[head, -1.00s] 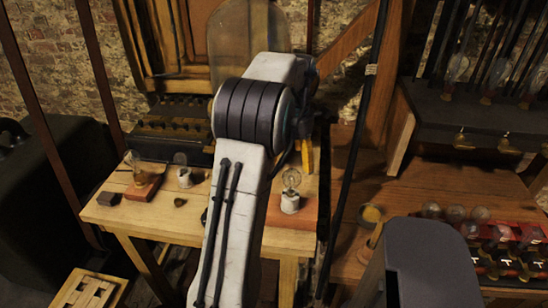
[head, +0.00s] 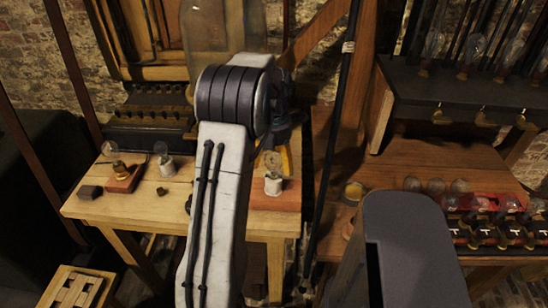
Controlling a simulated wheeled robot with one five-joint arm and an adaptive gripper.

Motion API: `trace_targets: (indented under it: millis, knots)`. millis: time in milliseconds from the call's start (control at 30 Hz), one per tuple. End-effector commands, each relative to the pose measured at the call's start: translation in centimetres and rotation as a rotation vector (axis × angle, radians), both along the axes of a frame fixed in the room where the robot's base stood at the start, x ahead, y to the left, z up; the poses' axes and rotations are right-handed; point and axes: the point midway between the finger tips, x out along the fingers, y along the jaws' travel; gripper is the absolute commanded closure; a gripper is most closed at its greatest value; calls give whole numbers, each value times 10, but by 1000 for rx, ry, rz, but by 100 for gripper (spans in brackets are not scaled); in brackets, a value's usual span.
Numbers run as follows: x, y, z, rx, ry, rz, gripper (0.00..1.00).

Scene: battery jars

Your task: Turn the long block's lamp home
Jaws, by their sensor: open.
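On the work table a long red-brown block (head: 288,198) lies at the right, its left part hidden behind my arm. A clear glass lamp (head: 273,161) in a white socket (head: 273,185) stands upright on it. A shorter red-brown block (head: 125,180) at the left carries another lamp (head: 110,150) with a brass-coloured base, tilted a little. My gripper (head: 287,128) is beyond my arm's dark joint, above and behind the long block's lamp. It is open, and its fingertips are mostly hidden. I see no contact with the lamp.
A dark upright pole (head: 330,150) stands right of the table. A right-hand bench (head: 420,165) holds loose bulbs and a red rack (head: 500,232).

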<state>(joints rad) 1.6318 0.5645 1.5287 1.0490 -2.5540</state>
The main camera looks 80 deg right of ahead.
Motion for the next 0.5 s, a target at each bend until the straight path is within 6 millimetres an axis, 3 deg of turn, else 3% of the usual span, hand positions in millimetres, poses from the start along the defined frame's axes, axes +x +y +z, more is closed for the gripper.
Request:
trace_targets:
  millis: [167, 500]
  knots:
    - [0, 0, 0, 0, 0, 0, 20]
    - [0, 0, 0, 0, 0, 0, 51]
